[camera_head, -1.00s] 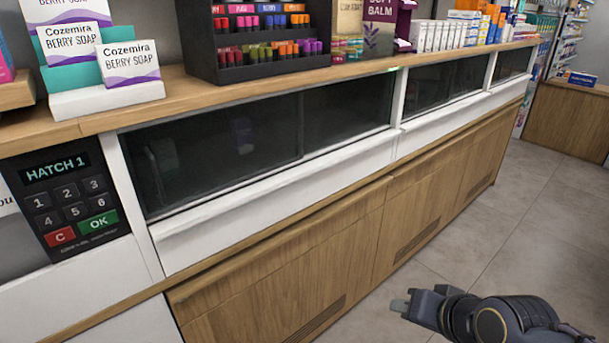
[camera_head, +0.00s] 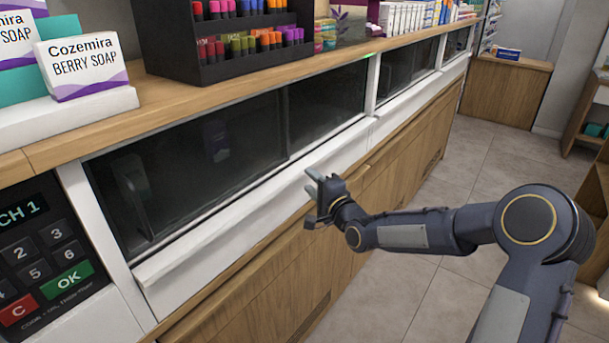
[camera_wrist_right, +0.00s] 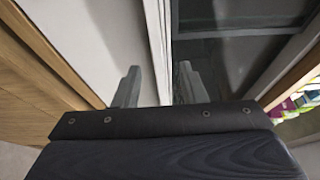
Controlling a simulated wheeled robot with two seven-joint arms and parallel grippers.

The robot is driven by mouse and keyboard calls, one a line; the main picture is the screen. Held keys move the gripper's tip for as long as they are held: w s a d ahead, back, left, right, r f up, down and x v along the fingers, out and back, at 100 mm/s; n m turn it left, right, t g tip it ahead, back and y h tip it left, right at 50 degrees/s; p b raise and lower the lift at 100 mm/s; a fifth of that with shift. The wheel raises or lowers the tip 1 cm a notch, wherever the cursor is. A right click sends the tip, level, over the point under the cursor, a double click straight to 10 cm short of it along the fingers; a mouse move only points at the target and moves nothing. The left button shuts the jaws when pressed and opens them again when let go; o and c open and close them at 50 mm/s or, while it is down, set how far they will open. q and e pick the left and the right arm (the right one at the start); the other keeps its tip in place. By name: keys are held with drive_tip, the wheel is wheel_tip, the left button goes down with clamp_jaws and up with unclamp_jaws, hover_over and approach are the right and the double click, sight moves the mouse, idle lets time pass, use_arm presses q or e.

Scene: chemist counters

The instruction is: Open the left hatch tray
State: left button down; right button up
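The left hatch has a dark glass window (camera_head: 190,160) with a long white tray front (camera_head: 200,243) and its protruding lip below it, set in the wooden counter. My right gripper (camera_head: 309,197) is in front of the right part of this white front, with its fingers apart and nothing between them. In the right wrist view the two fingers (camera_wrist_right: 158,75) stand apart, with the white front (camera_wrist_right: 100,30) and the dark glass (camera_wrist_right: 240,45) ahead of them. I cannot tell whether they touch the lip. My left gripper is not in view.
A keypad (camera_head: 45,250) with a partly cut-off hatch label is left of the window. Soap boxes (camera_head: 85,65) and a dark cosmetics rack (camera_head: 230,60) stand on the countertop. Wooden panels (camera_head: 250,300) lie below the tray. The tiled floor (camera_head: 490,150) to the right is clear.

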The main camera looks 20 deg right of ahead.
sight(302, 174)
drive_tip(key=shift+x, duration=1.7)
drive_tip(key=shift+c, duration=0.4)
clamp_jaws()
